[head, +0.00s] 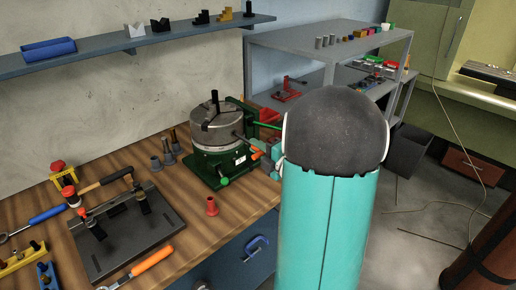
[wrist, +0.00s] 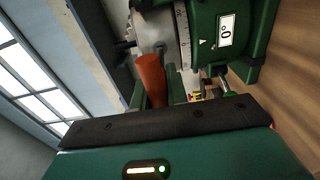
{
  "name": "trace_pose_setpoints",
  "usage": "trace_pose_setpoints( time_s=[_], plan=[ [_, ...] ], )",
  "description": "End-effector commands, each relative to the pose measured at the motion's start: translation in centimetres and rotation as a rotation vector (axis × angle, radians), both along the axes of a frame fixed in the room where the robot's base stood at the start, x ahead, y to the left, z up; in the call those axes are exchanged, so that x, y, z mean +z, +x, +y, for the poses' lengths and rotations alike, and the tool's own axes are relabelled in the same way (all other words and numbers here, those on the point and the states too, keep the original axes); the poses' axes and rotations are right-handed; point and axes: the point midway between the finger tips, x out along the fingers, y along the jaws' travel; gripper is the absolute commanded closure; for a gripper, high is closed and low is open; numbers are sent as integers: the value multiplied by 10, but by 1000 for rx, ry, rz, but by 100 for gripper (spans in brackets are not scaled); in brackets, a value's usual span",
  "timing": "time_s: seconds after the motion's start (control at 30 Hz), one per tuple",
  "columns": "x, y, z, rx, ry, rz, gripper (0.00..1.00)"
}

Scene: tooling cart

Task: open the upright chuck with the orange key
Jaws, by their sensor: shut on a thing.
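The grey round chuck (head: 216,128) stands upright on its green base (head: 225,166) on the wooden bench, with a black post rising from its top. It also shows in the wrist view (wrist: 154,25), beside the green housing marked 0°. The orange key (wrist: 151,80) points its far end at the chuck's side; I cannot tell whether its tip is seated. In the head view, a bit of the orange key (head: 256,154) shows right of the chuck. My gripper (wrist: 157,72) is shut on the key's orange handle. In the head view my arm hides most of the gripper.
A black fixture plate (head: 125,232) with clamps lies at the front left, near an orange-handled tool (head: 148,262). A red piece (head: 211,207) stands before the chuck. Grey holders (head: 156,164) stand to its left. A grey shelf unit (head: 310,45) is behind, right.

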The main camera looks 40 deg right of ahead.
Motion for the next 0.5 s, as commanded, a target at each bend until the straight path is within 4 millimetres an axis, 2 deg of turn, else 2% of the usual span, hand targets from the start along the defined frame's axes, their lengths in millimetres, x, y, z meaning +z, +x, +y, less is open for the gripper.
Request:
trace_pose_setpoints(
  time_s=[0.5],
  plan=[
    [0, 12, 1, 1, 0, 1, 100]
  ],
)
